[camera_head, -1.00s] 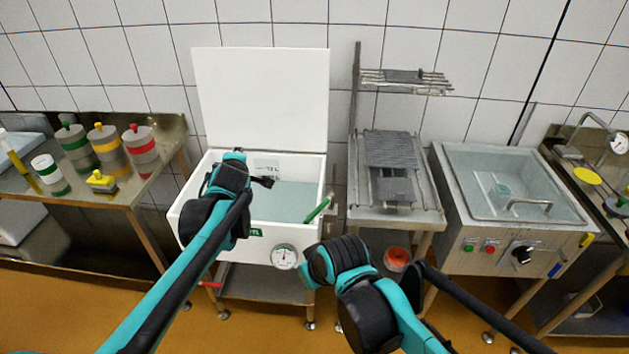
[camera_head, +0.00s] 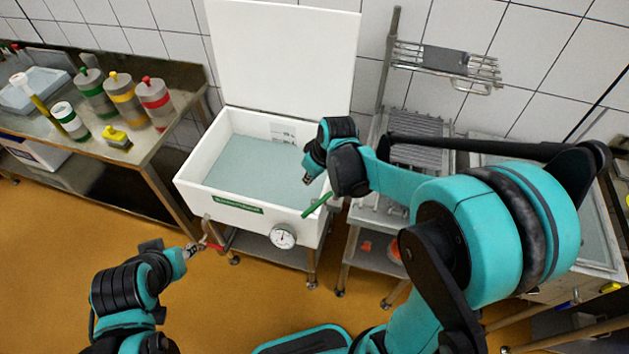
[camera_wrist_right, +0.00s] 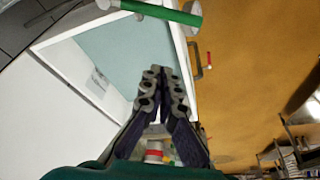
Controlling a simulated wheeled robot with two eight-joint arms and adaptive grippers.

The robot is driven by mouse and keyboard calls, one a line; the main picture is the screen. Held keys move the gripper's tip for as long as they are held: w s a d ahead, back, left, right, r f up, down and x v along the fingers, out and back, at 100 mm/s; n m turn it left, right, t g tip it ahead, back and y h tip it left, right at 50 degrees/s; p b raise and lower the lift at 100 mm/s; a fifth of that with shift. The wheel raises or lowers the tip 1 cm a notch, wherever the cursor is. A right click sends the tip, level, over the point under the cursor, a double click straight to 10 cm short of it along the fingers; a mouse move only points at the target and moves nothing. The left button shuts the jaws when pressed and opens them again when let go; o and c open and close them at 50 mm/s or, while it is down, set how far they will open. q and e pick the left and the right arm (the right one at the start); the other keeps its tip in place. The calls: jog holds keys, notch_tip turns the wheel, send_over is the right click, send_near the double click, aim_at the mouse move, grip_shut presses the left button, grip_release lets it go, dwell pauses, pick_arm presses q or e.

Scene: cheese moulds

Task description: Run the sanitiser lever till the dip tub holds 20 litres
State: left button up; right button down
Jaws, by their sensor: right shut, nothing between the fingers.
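The white dip tub (camera_head: 197,180) stands with its lid up and holds pale blue-green liquid (camera_head: 250,168). A level label (camera_head: 284,133) is on its inner back wall, too small to read. The green lever (camera_head: 317,205) is at the tub's front right corner; it crosses the top of the right wrist view (camera_wrist_right: 165,14). My right gripper (camera_head: 308,179) is shut and empty over the tub's right side, apart from the lever; its fingertips (camera_wrist_right: 164,82) meet in the wrist view. My left gripper (camera_head: 190,250) is beside the red handle (camera_head: 213,246), low at the tub's front left. Its finger opening is unclear.
A round dial (camera_head: 283,236) is on the tub's front. A steel bench (camera_head: 160,150) with coloured moulds stands left. A rack (camera_head: 383,75) and a sink unit stand right, partly hidden by my right arm. Orange floor lies open in front.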

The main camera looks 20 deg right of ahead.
aim_at(316, 207)
notch_tip(316, 207, down, 10)
jog(key=b, duration=0.3)
jog(key=shift+s+r+b, duration=0.2)
jog(key=shift+s+b, duration=0.1)
jog(key=shift+s, duration=0.05)
jog(key=shift+s+d+n, duration=0.25)
jog(key=shift+s+n, duration=0.15)
jog(key=shift+n, duration=0.1)
jog(key=shift+s+d+n+g+y+b, duration=0.35)
jog(key=shift+s+d+n, duration=0.2)
jog(key=shift+s+n, duration=0.4)
jog(key=shift+s+d, duration=0.8)
jog(key=shift+s, duration=0.1)
